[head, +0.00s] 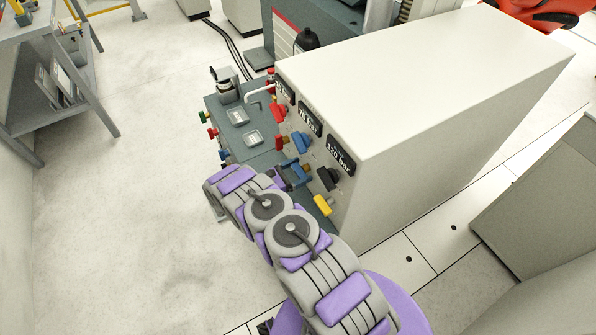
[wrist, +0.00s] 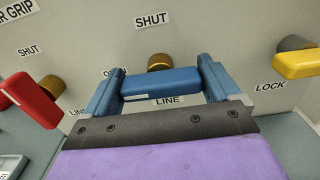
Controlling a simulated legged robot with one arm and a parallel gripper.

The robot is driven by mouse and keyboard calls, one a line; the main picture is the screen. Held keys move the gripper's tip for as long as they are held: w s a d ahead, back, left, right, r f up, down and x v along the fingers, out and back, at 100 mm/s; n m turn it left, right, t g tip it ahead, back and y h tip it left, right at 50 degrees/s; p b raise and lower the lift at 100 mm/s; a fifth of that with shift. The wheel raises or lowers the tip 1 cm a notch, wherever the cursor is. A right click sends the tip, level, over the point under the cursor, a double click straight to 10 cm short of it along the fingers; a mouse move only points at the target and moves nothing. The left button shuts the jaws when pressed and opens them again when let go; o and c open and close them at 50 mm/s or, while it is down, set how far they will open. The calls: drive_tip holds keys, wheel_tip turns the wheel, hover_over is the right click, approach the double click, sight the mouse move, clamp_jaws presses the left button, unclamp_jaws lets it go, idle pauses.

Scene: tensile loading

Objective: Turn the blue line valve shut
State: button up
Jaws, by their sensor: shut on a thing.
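The blue line valve handle (wrist: 165,84) sits on a brass stem (wrist: 159,62) on the cream panel. The handle lies roughly level across the wrist view, under the SHUT label (wrist: 152,20) and above the LINE label (wrist: 168,101). The OPEN label (wrist: 115,72) is at its left, partly covered by a finger. My gripper (wrist: 159,82) has one blue finger at each end of the handle and is shut on it. In the head view my gripper (head: 293,174) is at the panel front, and the held handle is hard to make out there.
A red handle (wrist: 32,98) is close on the left and a yellow handle (wrist: 300,63) by the LOCK label is on the right. The head view shows another blue handle (head: 299,142) and a black handle (head: 327,178) beside my gripper. Open floor (head: 140,190) lies left.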

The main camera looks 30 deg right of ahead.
drive_tip(key=shift+m, duration=0.3)
drive_tip(key=m+p, duration=0.3)
drive_tip(key=shift+r+m, duration=0.15)
drive_tip(key=shift+m, duration=0.15)
drive_tip(key=m+p, duration=0.2)
drive_tip(key=m, duration=0.2)
drive_tip(key=shift+s, duration=0.1)
drive_tip(key=m, duration=0.5)
drive_tip(key=shift+f, duration=0.3)
drive_tip(key=shift+s+f+m, duration=0.15)
drive_tip(key=shift+m, duration=2.15)
drive_tip(key=o, duration=0.8)
